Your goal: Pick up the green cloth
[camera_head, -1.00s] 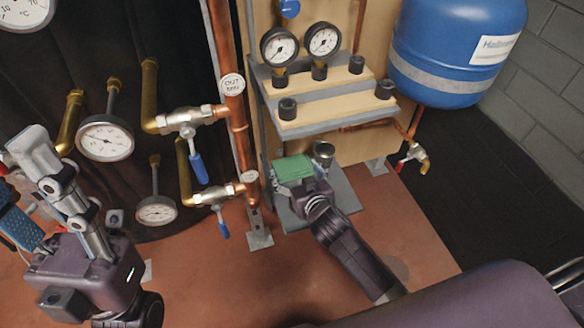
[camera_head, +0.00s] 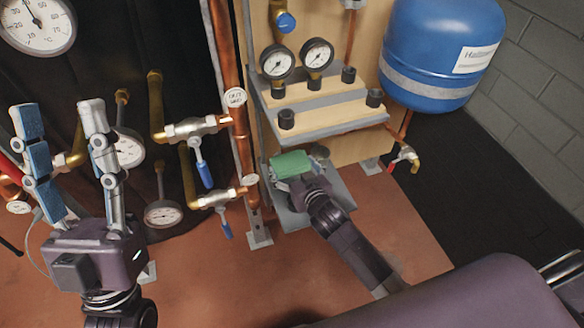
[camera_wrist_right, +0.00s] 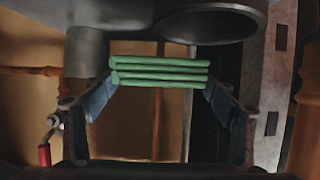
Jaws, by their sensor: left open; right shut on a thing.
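The green cloth (camera_head: 291,164) is a folded stack at the lower platform of the wooden panel unit. In the right wrist view the cloth (camera_wrist_right: 160,71) shows its folded layers edge-on between two blue-padded fingers. My right gripper (camera_wrist_right: 158,88) is shut on the cloth, one finger at each end. In the head view its fingers are mostly hidden by the cloth and the gripper body. My left gripper (camera_head: 62,125) points up at the left with its blue-padded fingers apart and nothing between them, in front of the pipes and gauges.
A grey lower plate (camera_head: 335,187) lies under the right gripper. A shelf (camera_head: 325,122) with black knobs and two gauges is above it. Copper pipes and blue-handled valves (camera_head: 203,172) stand to the left. A blue tank (camera_head: 440,50) hangs at the right. The red floor in front is partly open.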

